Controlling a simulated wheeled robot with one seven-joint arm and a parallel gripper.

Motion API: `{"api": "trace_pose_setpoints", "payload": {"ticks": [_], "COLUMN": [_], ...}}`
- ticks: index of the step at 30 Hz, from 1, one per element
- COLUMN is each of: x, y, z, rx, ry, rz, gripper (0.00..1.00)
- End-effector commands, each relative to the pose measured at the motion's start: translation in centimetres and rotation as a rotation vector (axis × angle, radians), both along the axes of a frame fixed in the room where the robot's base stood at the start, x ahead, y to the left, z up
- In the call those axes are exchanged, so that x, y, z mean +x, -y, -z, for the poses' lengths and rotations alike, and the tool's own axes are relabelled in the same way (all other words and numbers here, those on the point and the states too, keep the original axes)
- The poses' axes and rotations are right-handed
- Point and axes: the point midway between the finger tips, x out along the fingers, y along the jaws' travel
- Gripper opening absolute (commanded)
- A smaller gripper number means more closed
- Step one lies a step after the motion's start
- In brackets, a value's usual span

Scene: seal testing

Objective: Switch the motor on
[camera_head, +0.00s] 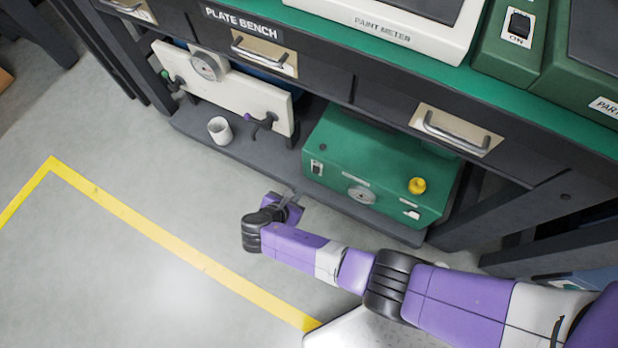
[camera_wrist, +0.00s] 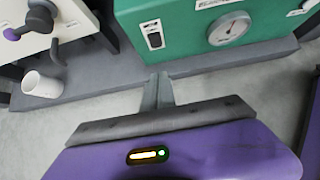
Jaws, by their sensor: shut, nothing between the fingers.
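A green motor box (camera_head: 375,160) sits on the low shelf under the bench. Its front carries a small black rocker switch (camera_head: 317,168) at the left, a round gauge (camera_head: 361,194) and a yellow knob (camera_head: 417,185). In the wrist view the rocker switch (camera_wrist: 155,41) shows on a white plate, left of the gauge (camera_wrist: 230,28); its on or off position is not clear. My gripper (camera_wrist: 158,78) is shut and empty, its fingertips just below the shelf's front edge, under the switch and apart from it. It also shows in the head view (camera_head: 288,194).
A white cup (camera_head: 220,130) stands on the shelf to the left, below a cream panel (camera_head: 222,88) with a gauge and a purple-knobbed lever (camera_head: 262,122). Drawers with handles (camera_head: 455,130) overhang the shelf. Open floor lies in front.

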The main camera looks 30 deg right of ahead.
Motion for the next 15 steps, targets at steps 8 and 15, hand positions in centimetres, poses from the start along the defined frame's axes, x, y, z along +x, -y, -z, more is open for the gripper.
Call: {"api": "trace_pose_setpoints", "payload": {"ticks": [8, 15], "x": [1.5, 3.4], "y": [2.1, 4.6], "z": [3.1, 6.5], "rx": [-0.001, -0.001], "ry": [0.001, 0.000], "rz": [0.003, 0.002], "gripper": [0.00, 0.00]}}
